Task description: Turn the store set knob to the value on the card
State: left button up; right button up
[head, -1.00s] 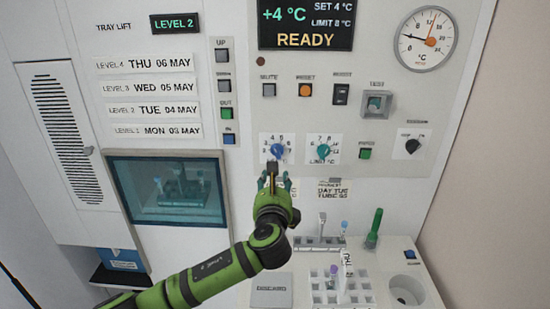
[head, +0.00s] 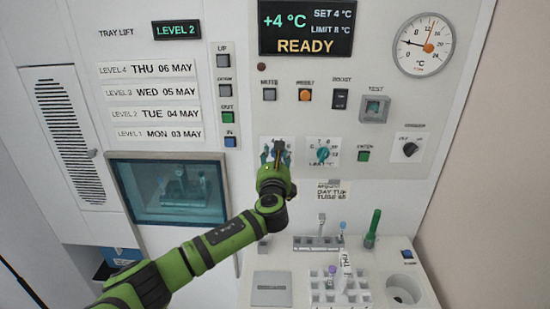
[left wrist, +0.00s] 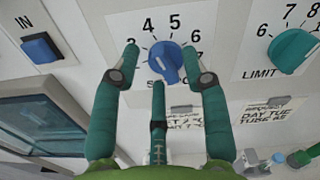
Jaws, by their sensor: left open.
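The blue set knob (left wrist: 168,62) sits on a white dial plate with numbers around it, 3, 4, 5, 6 and 7 readable. I cannot tell exactly where its pointer stands. My left gripper (head: 277,156) is open in front of the knob. In the left wrist view two green fingers of the gripper (left wrist: 160,54) flank the knob and a third lies below it, with no clear grip. In the head view the gripper mostly hides the knob. A card (left wrist: 186,118) below the knob is partly behind the fingers, its value unclear. The display (head: 306,28) reads SET 4 °C.
The teal limit knob (head: 323,155) is close on the right, and the blue IN button (left wrist: 41,47) is to the left. A tube rack (head: 341,287) and a green tube (head: 374,226) stand on the ledge below.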

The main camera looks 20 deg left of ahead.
pick_arm(q)
jog(key=shift+c, duration=0.4)
jog(key=c, duration=0.7)
grip_shut()
jog(key=shift+f, duration=0.1)
jog(key=shift+d+f+n+b, duration=0.1)
jog(key=shift+f+n+b, duration=0.1)
jog(key=shift+n+b, duration=3.1)
jog(key=shift+d+f+n+b, duration=0.15)
jog(key=shift+n+b, duration=1.8)
jog(key=shift+n, duration=2.65)
jog(key=shift+a, duration=0.1)
